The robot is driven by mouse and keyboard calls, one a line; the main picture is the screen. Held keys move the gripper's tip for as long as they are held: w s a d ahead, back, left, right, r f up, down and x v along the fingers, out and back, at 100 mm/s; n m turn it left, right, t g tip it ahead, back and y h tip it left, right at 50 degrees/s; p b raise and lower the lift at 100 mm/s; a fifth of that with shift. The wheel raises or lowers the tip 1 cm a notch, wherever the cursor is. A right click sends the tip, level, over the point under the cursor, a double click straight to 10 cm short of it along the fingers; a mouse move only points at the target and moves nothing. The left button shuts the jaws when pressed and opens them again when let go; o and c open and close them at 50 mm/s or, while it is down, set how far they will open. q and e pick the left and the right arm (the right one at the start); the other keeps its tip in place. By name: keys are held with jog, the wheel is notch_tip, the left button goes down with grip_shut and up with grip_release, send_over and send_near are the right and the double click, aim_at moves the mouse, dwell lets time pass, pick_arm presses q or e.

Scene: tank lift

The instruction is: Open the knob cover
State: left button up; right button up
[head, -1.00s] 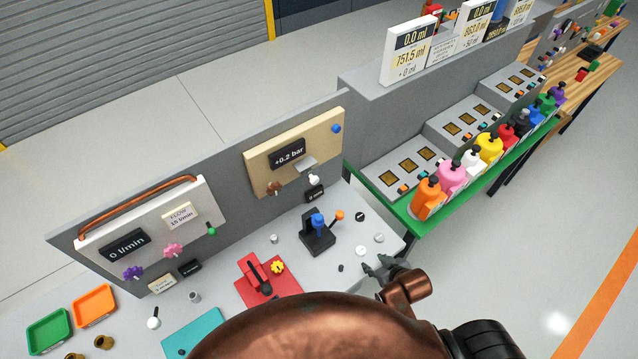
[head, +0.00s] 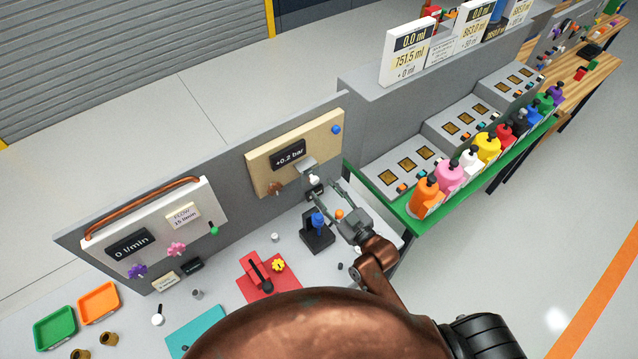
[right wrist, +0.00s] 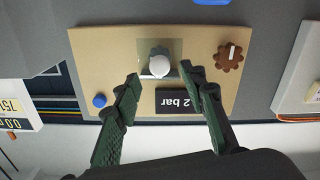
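The knob cover is a small see-through plate (head: 307,164) on the beige panel (head: 262,174), just above a white knob (head: 314,180). In the right wrist view the cover (right wrist: 174,48) shows as a greenish clear square around the white knob (right wrist: 159,66). I cannot tell its exact tilt. My right gripper (head: 325,189) is open and empty in front of the panel, just below the knob. In the right wrist view its fingertips (right wrist: 160,75) lie on either side of the knob, apart from it in the picture. Contact is not clear. My left gripper is out of view.
The panel also carries a "+0.2 bar" display (head: 288,154), a brown knob (head: 274,188) and a blue button (head: 336,130). A black stand with a blue part (head: 318,226) is just below my right gripper. A green-edged shelf of coloured bottles (head: 450,178) stands to the right.

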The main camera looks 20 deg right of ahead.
aim_at(316, 182)
jog(key=shift+p+x, duration=0.3)
jog(key=shift+x, duration=1.45)
jog(key=shift+c, duration=0.5)
grip_shut()
